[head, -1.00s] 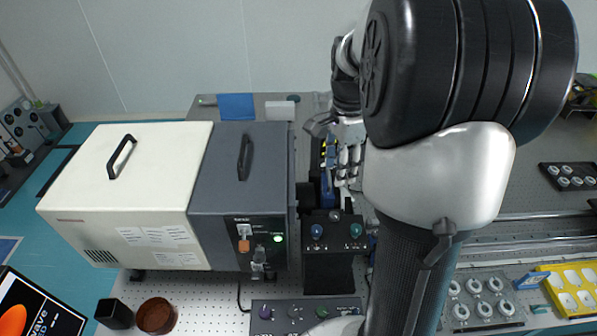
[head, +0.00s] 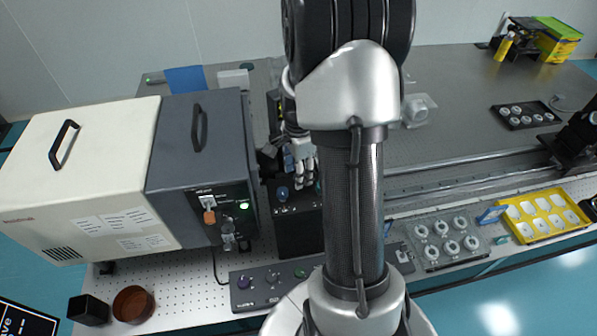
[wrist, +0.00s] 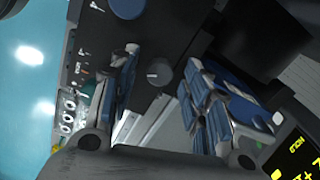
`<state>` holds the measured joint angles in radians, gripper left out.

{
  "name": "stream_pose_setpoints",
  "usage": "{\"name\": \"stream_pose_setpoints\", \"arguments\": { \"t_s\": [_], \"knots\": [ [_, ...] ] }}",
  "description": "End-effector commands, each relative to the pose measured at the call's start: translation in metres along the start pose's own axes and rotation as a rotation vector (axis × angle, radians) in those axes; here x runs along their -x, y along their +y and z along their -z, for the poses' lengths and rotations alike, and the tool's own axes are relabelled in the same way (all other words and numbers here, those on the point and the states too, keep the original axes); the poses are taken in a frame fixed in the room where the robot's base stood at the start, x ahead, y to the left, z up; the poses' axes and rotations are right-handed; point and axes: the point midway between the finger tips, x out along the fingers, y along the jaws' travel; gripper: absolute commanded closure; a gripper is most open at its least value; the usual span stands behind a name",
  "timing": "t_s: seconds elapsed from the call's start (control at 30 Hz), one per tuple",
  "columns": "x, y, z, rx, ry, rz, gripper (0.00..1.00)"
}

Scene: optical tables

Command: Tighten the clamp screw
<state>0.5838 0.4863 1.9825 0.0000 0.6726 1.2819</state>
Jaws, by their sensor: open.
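My gripper (head: 301,172) is over the top of a black box (head: 297,226) with knobs, right of the dark grey cabinet. In the wrist view my gripper (wrist: 160,88) is open and empty, its two blue-and-grey fingers apart. A grey knob (wrist: 158,72) shows in the gap between the fingers, and a larger blue knob (wrist: 127,5) is at the top edge. The blue knob (head: 282,193) also shows in the head view, left of the fingers. I cannot tell which knob is the clamp screw. My arm and fingers hide part of the box top.
A cream cabinet (head: 80,155) and a dark grey cabinet (head: 195,130) stand at left. A knob panel (head: 268,283) lies in front. A grey tray (head: 433,263) and a yellow tray (head: 562,232) are at right. The table at back right is mostly clear.

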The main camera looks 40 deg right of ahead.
Motion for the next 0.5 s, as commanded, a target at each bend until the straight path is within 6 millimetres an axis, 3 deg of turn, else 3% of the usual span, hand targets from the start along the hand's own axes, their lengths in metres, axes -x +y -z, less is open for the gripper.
{"name": "stream_pose_setpoints", "arguments": {
  "t_s": [0.3, 0.5],
  "knots": [
    [-0.0033, 0.0001, 0.0, 0.0, 0.0, 0.0, 0.56],
    [-0.0032, 0.0001, 0.0, 0.0, 0.0, 0.0, 0.69]
  ]
}}
